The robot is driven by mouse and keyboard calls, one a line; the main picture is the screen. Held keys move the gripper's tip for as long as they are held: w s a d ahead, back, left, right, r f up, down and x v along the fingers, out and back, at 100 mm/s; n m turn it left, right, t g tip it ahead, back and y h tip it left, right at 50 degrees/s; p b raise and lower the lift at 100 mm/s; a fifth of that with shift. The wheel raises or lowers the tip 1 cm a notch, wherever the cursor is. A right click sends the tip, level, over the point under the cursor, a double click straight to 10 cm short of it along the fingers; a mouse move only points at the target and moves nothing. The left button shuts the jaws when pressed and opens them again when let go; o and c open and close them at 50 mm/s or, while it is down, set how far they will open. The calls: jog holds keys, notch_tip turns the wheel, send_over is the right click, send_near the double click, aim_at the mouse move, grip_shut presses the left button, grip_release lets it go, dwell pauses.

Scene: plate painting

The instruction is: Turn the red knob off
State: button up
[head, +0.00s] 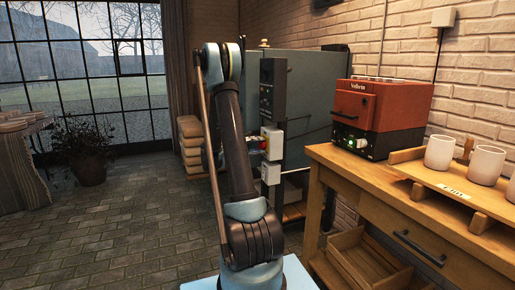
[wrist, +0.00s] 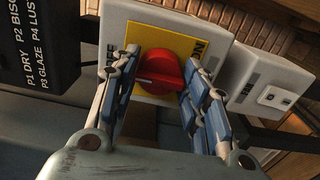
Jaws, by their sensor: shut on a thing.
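The red knob (wrist: 165,72) sits on a yellow plate (wrist: 150,35) on a pale switch box (wrist: 205,32) in the wrist view. The plate has lettering at its left and right edges; the right one seems to read ON, and the left one is partly covered by a finger. A light mark on the knob lies toward the left. My gripper (wrist: 155,80) has its blue-padded fingers on either side of the knob, closed on it. In the head view the switch box (head: 271,142) is on a dark post, and my arm hides part of the gripper there.
A dark panel (wrist: 38,45) lists programs. In the head view, a large grey kiln (head: 310,85) stands behind. A wooden table (head: 400,200) at right bears a red oven (head: 385,105) and white cups (head: 440,153).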

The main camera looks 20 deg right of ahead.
jog(key=shift+f, duration=0.1)
jog(key=o, duration=1)
jog(key=a, duration=1.2)
jog(key=shift+s, duration=0.15)
